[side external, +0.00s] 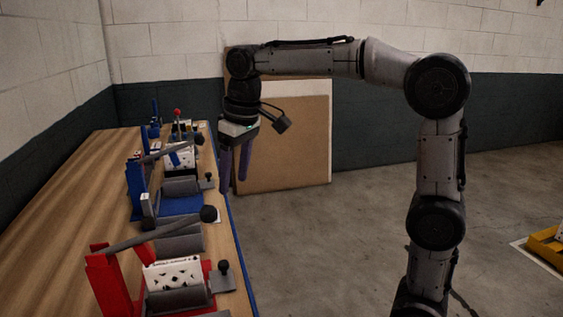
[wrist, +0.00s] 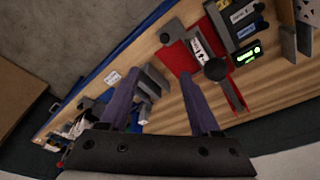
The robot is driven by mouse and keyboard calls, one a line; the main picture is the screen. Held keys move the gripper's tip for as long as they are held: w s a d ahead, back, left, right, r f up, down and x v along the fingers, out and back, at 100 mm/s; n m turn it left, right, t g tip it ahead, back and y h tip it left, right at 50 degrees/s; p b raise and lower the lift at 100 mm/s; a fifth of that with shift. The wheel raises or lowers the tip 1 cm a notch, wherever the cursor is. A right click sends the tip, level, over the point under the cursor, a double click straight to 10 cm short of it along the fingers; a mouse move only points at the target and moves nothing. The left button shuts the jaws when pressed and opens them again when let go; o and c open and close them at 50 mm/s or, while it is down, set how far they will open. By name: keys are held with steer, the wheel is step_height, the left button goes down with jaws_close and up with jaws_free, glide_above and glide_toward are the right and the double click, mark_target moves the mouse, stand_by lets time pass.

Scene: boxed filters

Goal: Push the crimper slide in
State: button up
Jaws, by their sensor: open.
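Several crimper stations stand along the wooden bench. In the side view, the near red crimper (side external: 101,280) has a long grey lever ending in a black ball, and a grey slide (side external: 221,279) with a black knob sits at its right side. A blue crimper (side external: 136,190) stands behind it, with a similar knobbed slide (side external: 207,181). My gripper (side external: 235,181) hangs fingers-down near the bench's right edge, apart from the slides. In the wrist view my gripper (wrist: 156,82) is open with nothing held. A red crimper (wrist: 178,40) with a black ball shows beyond the fingers.
More devices, one with a red ball (side external: 177,112), stand at the bench's far end. The wooden bench top (side external: 65,210) is clear on the left. Brown boards (side external: 285,150) lean on the wall behind my gripper. A yellow object (side external: 546,243) lies on the floor at right.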

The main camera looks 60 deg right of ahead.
steer(key=s+r+t, duration=0.2)
steer(key=s+r, duration=0.3)
steer(key=s, duration=0.5)
steer(key=shift+s, duration=0.4)
steer(key=shift+a, duration=0.1)
steer(key=g, duration=0.4)
glide_above(223, 263)
step_height(223, 263, down, 13)
step_height(223, 263, down, 15)
steer(key=shift+r, duration=0.2)
jaws_close()
stand_by(0.6)
